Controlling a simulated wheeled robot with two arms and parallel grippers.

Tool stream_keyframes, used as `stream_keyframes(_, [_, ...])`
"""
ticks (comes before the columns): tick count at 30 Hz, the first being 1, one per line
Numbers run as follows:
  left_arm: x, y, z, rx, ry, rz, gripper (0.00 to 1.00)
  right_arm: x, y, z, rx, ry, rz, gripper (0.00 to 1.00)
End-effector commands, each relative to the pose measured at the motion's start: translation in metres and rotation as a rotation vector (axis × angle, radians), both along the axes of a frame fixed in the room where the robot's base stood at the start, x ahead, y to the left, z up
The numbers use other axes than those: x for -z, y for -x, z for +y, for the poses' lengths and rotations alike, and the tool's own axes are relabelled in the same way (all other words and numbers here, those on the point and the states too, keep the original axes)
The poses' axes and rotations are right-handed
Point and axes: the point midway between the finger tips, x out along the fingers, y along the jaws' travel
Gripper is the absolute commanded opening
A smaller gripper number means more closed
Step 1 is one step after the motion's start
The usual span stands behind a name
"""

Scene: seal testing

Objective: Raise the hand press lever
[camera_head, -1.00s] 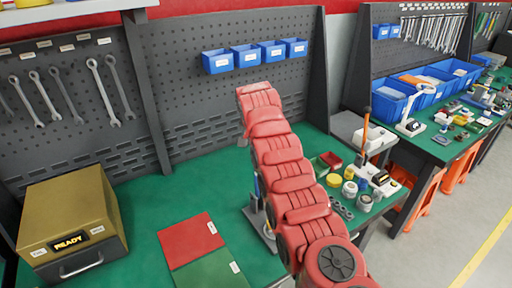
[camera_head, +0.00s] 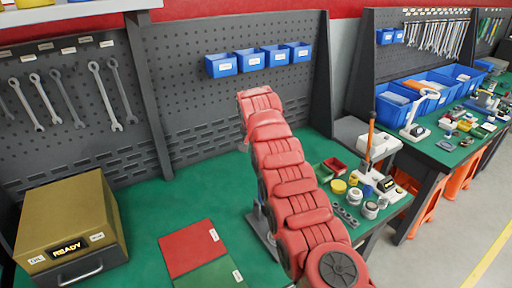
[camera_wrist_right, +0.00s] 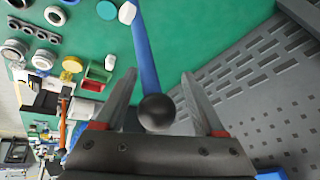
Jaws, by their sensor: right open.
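The hand press lever shows in the right wrist view as a blue bar (camera_wrist_right: 146,50) ending in a black ball knob (camera_wrist_right: 157,112). My right gripper (camera_wrist_right: 160,98) is open, with one finger on each side of the knob. I cannot tell whether either finger touches it. In the head view my red right arm hides most of the press and the gripper. Only part of the grey press base (camera_head: 260,233) shows left of the arm. My left gripper is in neither view.
A gold box marked READY (camera_head: 70,215) stands at the left. A red mat (camera_head: 190,248) and a green mat (camera_head: 212,275) lie in front. Small jars, a red tray (camera_head: 334,165) and an orange-handled lever (camera_head: 371,135) are right of my arm. A pegboard (camera_head: 230,105) stands behind.

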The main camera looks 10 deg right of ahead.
Motion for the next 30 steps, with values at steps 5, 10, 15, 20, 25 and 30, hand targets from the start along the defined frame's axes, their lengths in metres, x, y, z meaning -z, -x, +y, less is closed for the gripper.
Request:
stream_keyframes(5, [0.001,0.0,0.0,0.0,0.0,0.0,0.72,-0.002,0.0,-0.001,0.001,0.001,-0.003,0.71])
stream_keyframes(10, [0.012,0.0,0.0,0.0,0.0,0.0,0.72,-0.013,0.004,0.001,0.001,0.001,-0.007,0.71])
stream_keyframes(15, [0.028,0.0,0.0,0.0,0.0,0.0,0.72,-0.045,0.02,0.006,0.0,-0.001,-0.009,0.71])
stream_keyframes(20, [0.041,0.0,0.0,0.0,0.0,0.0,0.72,-0.088,0.04,0.012,-0.001,-0.001,-0.012,0.71])
stream_keyframes(25, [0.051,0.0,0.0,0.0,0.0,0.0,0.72,-0.126,0.059,0.017,-0.001,0.0,-0.004,0.71])
stream_keyframes(30, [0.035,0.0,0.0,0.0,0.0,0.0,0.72,-0.15,0.066,0.022,-0.003,-0.003,-0.006,0.71])
